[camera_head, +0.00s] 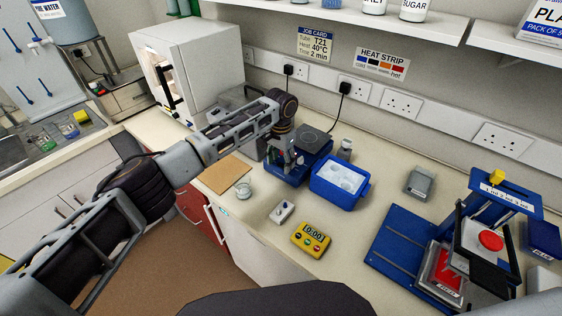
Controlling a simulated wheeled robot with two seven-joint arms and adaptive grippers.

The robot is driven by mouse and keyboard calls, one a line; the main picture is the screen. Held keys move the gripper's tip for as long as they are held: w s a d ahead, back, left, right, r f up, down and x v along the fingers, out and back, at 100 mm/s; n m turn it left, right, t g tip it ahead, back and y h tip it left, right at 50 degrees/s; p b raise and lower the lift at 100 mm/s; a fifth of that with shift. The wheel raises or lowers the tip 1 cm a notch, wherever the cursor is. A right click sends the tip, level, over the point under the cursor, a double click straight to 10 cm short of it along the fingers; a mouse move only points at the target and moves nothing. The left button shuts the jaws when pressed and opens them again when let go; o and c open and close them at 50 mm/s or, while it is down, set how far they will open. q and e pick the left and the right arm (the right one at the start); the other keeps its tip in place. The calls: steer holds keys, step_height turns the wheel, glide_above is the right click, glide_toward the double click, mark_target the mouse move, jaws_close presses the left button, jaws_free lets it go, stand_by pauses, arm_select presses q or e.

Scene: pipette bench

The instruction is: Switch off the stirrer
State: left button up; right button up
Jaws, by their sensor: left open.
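My left arm reaches in from the left, and my left gripper (284,163) points down over the stirrer's front left part, open. The gripper and arm hide much of that front part, so I cannot make out the switch or whether the fingers touch it. My right gripper is not in view.
A blue tub (341,197) with white contents stands right beside the stirrer. In front are a glass dish (243,190), a small white switch box (282,212) and a yellow timer (310,239). A white oven-like box (190,62) stands behind my arm. A blue press (400,240) stands at right.

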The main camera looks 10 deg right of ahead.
mark_target(281, 166)
arm_select(q)
step_height(281, 166, up, 12)
steer(key=shift+f, duration=0.2)
stand_by(0.4)
steer(key=shift+f, duration=0.1)
stand_by(0.4)
